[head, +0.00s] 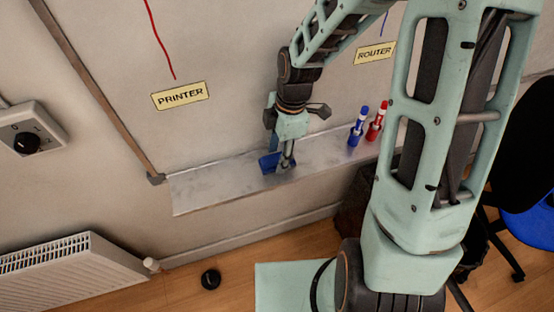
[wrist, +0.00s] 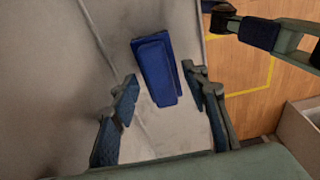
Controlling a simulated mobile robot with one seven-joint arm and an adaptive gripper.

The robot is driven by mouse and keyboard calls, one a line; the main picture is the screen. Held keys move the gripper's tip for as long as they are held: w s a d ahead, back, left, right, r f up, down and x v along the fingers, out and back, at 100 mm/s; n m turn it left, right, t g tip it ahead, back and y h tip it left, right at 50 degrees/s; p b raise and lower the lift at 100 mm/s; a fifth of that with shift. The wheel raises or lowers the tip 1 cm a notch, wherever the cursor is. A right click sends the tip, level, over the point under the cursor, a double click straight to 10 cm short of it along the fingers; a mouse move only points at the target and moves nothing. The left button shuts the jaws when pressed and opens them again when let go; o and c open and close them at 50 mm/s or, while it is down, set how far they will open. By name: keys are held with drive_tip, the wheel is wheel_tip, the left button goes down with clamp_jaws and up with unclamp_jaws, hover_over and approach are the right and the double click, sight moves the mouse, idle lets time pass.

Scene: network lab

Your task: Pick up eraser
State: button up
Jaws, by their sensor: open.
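The blue eraser (wrist: 158,70) lies on the grey metal ledge under the whiteboard, seen in the wrist view between and a little beyond my fingertips. In the head view the eraser (head: 268,162) shows partly, with my gripper covering some of it. My gripper (head: 280,163) is over the ledge, pointing down, with its fingers apart. In the wrist view my gripper (wrist: 160,95) is open, one finger on each side of the eraser's near end. Whether a finger touches the eraser cannot be told.
A blue marker (head: 357,127) and a red marker (head: 376,122) stand on the ledge (head: 205,187) to the right of my gripper. The wall rises behind the ledge. A radiator (head: 70,272) is at lower left, and a chair (head: 525,165) at right. The ledge's left part is clear.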

drive_tip(key=shift+f, duration=0.1)
idle(0.3)
drive_tip(key=c, duration=0.9)
